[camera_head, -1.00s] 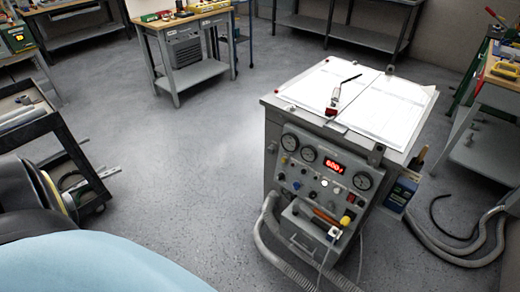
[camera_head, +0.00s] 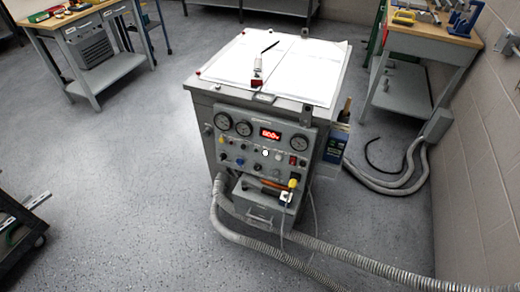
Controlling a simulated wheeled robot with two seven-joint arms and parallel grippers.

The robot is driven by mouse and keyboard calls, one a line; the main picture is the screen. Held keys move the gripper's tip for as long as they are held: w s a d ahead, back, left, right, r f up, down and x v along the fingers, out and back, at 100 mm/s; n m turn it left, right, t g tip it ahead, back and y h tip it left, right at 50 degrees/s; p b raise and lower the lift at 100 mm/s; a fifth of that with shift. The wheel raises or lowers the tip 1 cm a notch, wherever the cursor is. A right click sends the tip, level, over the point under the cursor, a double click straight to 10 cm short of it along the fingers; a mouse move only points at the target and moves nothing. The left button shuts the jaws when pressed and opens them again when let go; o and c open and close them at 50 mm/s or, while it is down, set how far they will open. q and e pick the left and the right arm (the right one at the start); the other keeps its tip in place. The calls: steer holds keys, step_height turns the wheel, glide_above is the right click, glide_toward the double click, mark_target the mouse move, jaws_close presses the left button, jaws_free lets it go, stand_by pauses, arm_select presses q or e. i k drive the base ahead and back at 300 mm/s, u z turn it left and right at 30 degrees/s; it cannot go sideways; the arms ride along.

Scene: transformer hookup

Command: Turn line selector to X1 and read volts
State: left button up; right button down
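A grey test cabinet (camera_head: 204,96) stands on the floor near the middle of the head view. Its sloping front panel (camera_head: 236,151) carries round gauges (camera_head: 222,121), a lit red digital display (camera_head: 270,134) and rows of small knobs and switches. The display's digits are too small to read surely. A dark knob (camera_head: 257,166) sits in the lower row; I cannot tell which control is the line selector, and no X1 label is legible. An orange-handled tool (camera_head: 272,184) and a yellow-topped item (camera_head: 293,184) lie at the panel's lower edge. Neither gripper is in view.
Open papers (camera_head: 245,57) cover the cabinet top. Grey corrugated hoses (camera_head: 330,250) run from its front across the floor to the right. A workbench (camera_head: 425,45) stands by the right wall, another (camera_head: 75,28) at upper left. A dark cart (camera_head: 15,232) is at lower left. Floor between is clear.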

mark_target(239, 161)
steer(key=u, duration=0.3)
steer(key=k, duration=0.4)
steer(key=u, duration=1)
steer(key=k, duration=0.95)
steer(key=u, duration=0.8)
steer(key=i, duration=1.6)
steer(key=z, duration=0.85)
steer(key=i, duration=1.45)
steer(key=z, duration=1.7)
steer(key=i, duration=0.45)
steer(key=z, duration=0.35)
